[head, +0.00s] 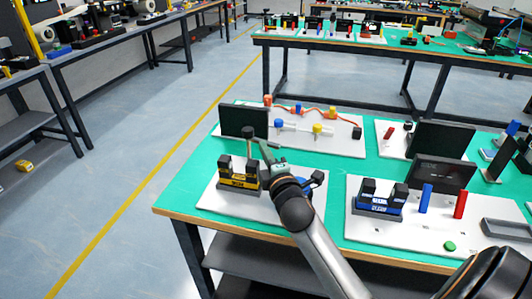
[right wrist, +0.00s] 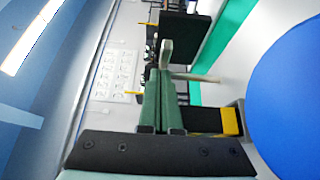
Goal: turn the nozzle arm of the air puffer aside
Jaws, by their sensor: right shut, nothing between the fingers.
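The air puffer seems to be the unit on the white board (head: 225,200) at the table's near left; I cannot make out all of it behind my arm. A black and yellow block (head: 240,178) stands there, also in the right wrist view (right wrist: 230,121). My right gripper (head: 266,158), with green fingers, is shut and empty just right of the post. In the right wrist view, a pale bar with a thin rod (right wrist: 196,77) shows by the fingertips (right wrist: 162,72); it may be the nozzle arm. Contact is unclear.
A black panel (head: 240,121) stands behind the post. A board with red, blue and yellow parts (head: 335,146) lies farther back. To the right, another board holds a blue and black block (head: 380,205), a blue cylinder (head: 425,199) and a red cylinder (head: 460,205).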

